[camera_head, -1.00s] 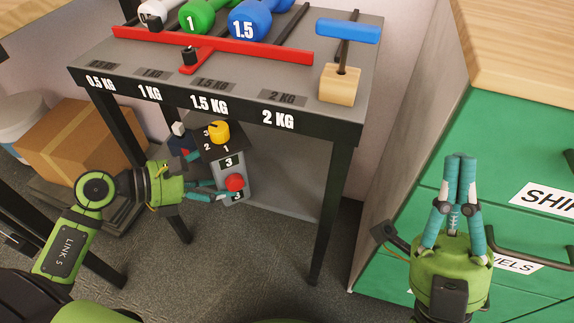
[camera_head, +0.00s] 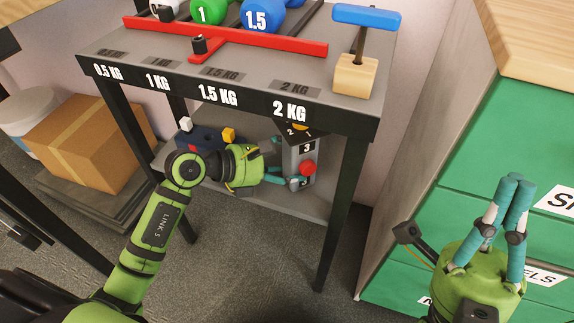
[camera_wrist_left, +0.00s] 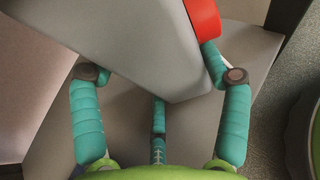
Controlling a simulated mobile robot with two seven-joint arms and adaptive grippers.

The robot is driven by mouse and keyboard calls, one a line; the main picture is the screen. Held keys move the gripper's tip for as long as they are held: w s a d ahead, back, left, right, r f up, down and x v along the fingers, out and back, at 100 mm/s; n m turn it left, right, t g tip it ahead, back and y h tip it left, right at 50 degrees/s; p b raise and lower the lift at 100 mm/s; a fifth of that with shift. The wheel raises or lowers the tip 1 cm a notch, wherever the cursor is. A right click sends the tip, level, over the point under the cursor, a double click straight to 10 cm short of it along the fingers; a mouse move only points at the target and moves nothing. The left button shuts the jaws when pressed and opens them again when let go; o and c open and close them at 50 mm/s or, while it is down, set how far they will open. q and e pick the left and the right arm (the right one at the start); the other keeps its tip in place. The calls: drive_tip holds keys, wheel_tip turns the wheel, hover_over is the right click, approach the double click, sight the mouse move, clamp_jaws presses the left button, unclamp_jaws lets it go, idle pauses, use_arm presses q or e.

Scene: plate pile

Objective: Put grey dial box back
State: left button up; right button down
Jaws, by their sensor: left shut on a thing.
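The grey dial box (camera_head: 295,157) has a red button (camera_head: 307,167) and a yellow dial (camera_head: 299,126) on its dark top. It is under the weight table's front edge, which hides part of its top. My left gripper (camera_head: 287,178) is shut on the box from its left side. In the left wrist view, the box (camera_wrist_left: 130,45) is tilted between the teal fingers, with the red button (camera_wrist_left: 203,18) by the right finger. The grey lower shelf (camera_head: 322,207) lies beneath; I cannot tell if the box touches it. My right gripper (camera_head: 517,185) is shut and empty at the right.
A dark blue box (camera_head: 208,139) with white and yellow knobs sits on the shelf to the left. The table's front legs (camera_head: 340,215) flank the opening. Weights (camera_head: 262,15) and a blue-handled wooden block (camera_head: 355,75) are on top. Green drawers (camera_head: 440,220) stand right.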

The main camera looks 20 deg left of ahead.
use_arm(q)
drive_tip(key=shift+r, duration=0.15)
drive_tip(key=shift+f, duration=0.2)
drive_tip(key=o, duration=1.6)
drive_tip(key=shift+o, duration=0.2)
